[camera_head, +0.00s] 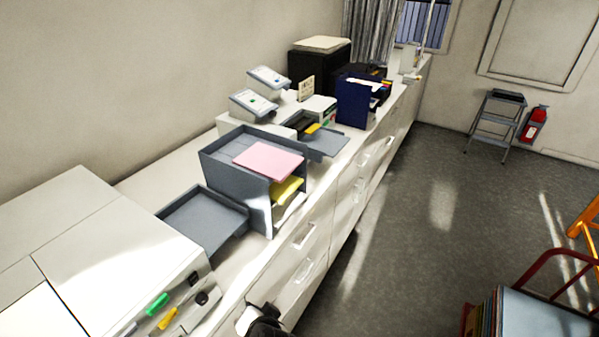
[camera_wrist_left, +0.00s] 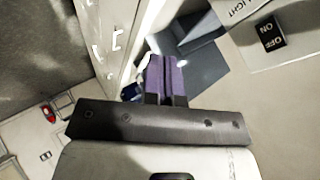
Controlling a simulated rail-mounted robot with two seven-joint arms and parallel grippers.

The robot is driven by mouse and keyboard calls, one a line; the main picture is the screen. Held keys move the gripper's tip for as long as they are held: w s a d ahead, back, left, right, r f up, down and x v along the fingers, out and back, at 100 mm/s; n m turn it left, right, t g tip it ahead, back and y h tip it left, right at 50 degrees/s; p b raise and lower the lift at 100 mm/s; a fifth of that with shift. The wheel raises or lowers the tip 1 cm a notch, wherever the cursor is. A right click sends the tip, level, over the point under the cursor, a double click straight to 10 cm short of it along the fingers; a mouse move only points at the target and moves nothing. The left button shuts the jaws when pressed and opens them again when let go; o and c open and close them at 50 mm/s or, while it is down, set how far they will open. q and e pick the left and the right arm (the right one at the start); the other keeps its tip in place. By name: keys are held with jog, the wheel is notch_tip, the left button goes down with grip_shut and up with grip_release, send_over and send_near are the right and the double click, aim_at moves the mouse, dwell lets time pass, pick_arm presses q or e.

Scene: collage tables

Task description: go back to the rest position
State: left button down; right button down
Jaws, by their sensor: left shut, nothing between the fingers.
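My left gripper (camera_wrist_left: 166,70) shows in the left wrist view with its two purple-padded fingers together and nothing between them. It is over the front of the white cabinets, near a grey tray (camera_wrist_left: 205,65) and a white machine with an ON/OFF switch (camera_wrist_left: 270,32). In the head view, a black and white part of my arm shows at the bottom edge, in front of the counter; its fingers cannot be made out there. My right gripper is in neither view.
A white machine (camera_head: 110,245) stands at the near left of the counter. Beyond it are a grey tray (camera_head: 203,218), a stacked tray with pink paper (camera_head: 268,159) and a blue box (camera_head: 355,105). White drawers (camera_head: 303,237) front the aisle. The grey floor (camera_head: 420,240) is mostly clear.

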pick_arm(q)
jog(key=s+a+r+n+g+h+p, duration=0.1)
jog(key=s+a+r+n+h+p, duration=0.2)
jog(key=s, duration=0.4)
jog(key=s+a+r+h+p, duration=0.2)
jog(key=s+a+h+p, duration=0.15)
jog(key=s, duration=0.45)
jog(key=s+a+f+g+y+p, duration=0.1)
jog(key=s+a+f+g, duration=0.1)
jog(key=s, duration=0.4)
jog(key=s+a+f+g+y+p, duration=0.1)
jog(key=s+a+f+p, duration=0.1)
jog(key=s, duration=0.5)
jog(key=shift+s+a+n+g, duration=0.15)
jog(key=shift+a+n+g, duration=0.2)
jog(key=shift+a, duration=0.3)
